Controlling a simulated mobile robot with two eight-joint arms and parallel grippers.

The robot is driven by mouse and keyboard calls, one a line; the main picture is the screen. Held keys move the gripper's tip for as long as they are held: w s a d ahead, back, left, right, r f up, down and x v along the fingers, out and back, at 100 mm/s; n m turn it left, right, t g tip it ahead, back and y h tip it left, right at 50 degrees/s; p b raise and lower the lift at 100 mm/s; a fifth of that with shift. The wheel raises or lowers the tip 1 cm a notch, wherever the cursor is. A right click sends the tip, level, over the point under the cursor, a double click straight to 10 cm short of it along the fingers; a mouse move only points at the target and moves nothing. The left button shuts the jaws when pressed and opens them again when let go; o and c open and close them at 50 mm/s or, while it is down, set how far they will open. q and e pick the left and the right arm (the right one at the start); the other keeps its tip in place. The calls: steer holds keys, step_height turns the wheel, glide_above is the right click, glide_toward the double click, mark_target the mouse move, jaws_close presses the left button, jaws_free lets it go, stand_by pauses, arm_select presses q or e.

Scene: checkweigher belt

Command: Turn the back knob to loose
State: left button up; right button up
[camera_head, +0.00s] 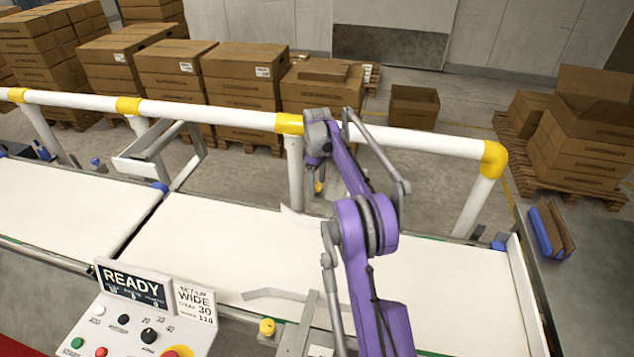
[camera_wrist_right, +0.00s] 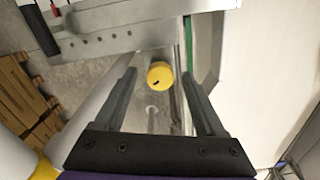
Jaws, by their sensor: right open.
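The back knob is a round yellow knob with a small dark mark on its face. It shows in the right wrist view (camera_wrist_right: 160,75), and a small part of it shows in the head view (camera_head: 319,187) below my wrist. My right gripper (camera_wrist_right: 159,78) is open, with its two dark fingers on either side of the knob in the wrist view. Neither finger visibly touches it. My right gripper in the head view (camera_head: 317,170) is beyond the belt's far edge, partly hidden by my purple arm. The front knob (camera_head: 267,327), also yellow, sits at the near side.
A white rail with yellow joints (camera_head: 290,123) runs behind the belt (camera_head: 220,250), close to my wrist. A metal guide bar (camera_head: 280,294) lies over the near belt edge. A control panel (camera_head: 145,320) reading READY stands at front left. Box stacks (camera_head: 240,90) stand beyond the rail.

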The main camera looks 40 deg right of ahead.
mark_target(317, 184)
arm_select(q)
steer(key=shift+w+r+p, duration=0.55)
steer(key=shift+w+r, duration=0.05)
steer(key=shift+r, duration=0.25)
arm_select(e)
step_height(317, 184, up, 11)
